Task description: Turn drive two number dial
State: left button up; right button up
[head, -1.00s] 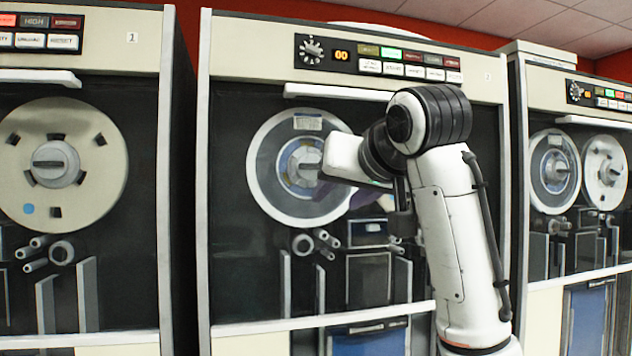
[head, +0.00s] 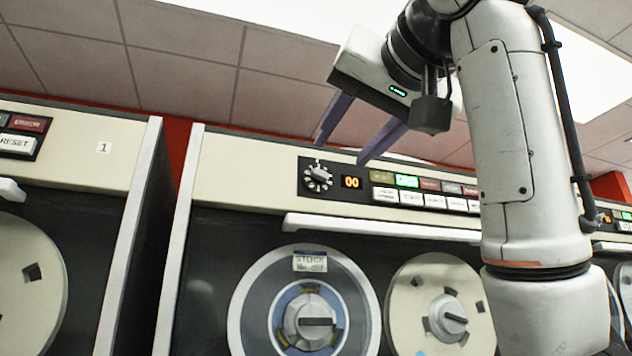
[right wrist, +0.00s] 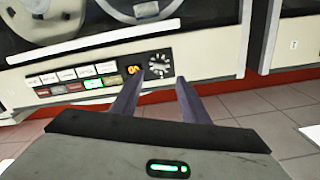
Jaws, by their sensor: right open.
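The number dial (head: 317,178) of drive two is a small round knob with light markings on a black panel. An orange display beside it (head: 352,183) reads 00. My right gripper (head: 342,142) is open and empty, its two purple fingers apart, above and in front of the dial panel and not touching it. In the right wrist view, which looks upside down, the dial (right wrist: 159,65) lies beyond the fingertips of my right gripper (right wrist: 158,83), roughly between them. My left gripper is not in view.
A row of labelled buttons (head: 420,192) with one lit green sits right of the display. A white handle bar (head: 380,228) juts out below the panel. Tape reels (head: 235,315) sit under it. Drive one (head: 75,150) stands to the left.

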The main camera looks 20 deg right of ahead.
aim_at(321, 176)
jog(key=w+p, duration=0.3)
jog(key=w, duration=0.5)
jog(key=shift+a+r, duration=0.1)
jog(key=shift+w, duration=0.65)
grip_shut()
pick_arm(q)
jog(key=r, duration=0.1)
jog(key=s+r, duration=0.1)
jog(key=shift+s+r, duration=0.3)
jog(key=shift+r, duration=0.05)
